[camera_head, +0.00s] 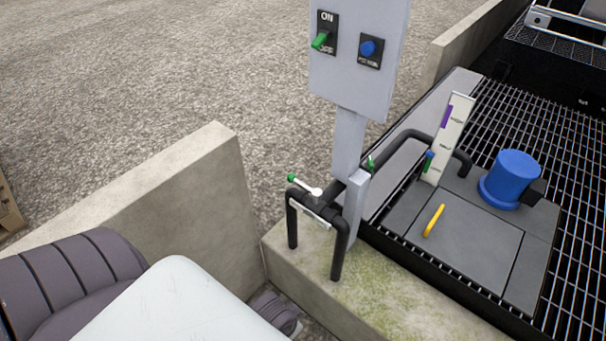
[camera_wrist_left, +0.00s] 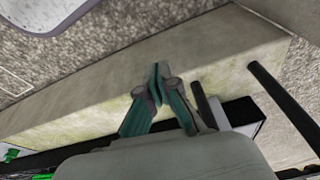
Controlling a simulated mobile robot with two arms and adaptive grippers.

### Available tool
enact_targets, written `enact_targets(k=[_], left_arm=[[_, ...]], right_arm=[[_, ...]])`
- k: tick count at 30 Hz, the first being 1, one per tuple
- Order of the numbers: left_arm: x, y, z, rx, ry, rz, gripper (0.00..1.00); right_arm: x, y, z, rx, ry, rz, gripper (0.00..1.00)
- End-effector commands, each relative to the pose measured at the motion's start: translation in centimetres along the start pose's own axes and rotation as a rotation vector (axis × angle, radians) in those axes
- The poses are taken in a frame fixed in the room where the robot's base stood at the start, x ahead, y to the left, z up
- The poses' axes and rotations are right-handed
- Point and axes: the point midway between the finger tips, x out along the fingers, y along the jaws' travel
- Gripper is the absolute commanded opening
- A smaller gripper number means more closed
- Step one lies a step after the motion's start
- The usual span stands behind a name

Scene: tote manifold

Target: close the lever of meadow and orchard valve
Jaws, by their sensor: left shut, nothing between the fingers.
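The valve manifold of black pipes (camera_head: 338,250) stands on a mossy concrete ledge in the head view. One white lever with a green tip (camera_head: 303,186) points left from the top of the manifold. A second green handle (camera_head: 371,163) shows upright behind the grey post. I cannot tell which lever belongs to meadow or orchard. In the left wrist view my left gripper (camera_wrist_left: 158,82) is shut and empty, above the concrete ledge. A black pipe (camera_wrist_left: 285,110) stands to its right, apart from the fingers. My right gripper is not in view.
A grey control box (camera_head: 360,75) carries a green switch and a blue knob. A white labelled board (camera_head: 449,140), a yellow handle (camera_head: 434,220) and a blue motor (camera_head: 510,178) stand on the right. A concrete wall (camera_head: 170,200) runs on the left; gravel lies beyond.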

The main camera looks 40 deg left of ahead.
Motion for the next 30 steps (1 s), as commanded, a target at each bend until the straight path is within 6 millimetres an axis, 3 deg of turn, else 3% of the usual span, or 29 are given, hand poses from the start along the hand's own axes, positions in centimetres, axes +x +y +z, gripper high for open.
enact_targets(k=[8,10,15,20,26,30], left_arm=[[-8.1,-0.1,-5.2,0.030,0.069,0.022,0.00],[-10.4,0.1,-7.4,0.061,0.098,0.041,0.00],[-12.2,0.3,-11.1,0.130,0.123,0.081,0.00],[-12.5,-0.4,-14.4,0.183,0.130,0.099,0.00],[-12.6,-3.7,-19.7,0.218,0.116,0.090,0.00],[-13.8,-9.7,-25.0,0.173,0.094,0.047,0.00]], right_arm=[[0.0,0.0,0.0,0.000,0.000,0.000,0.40],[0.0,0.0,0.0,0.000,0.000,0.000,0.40],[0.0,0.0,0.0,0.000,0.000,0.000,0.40],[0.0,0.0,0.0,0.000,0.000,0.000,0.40],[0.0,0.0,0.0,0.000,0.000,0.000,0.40],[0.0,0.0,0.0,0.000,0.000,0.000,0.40]])
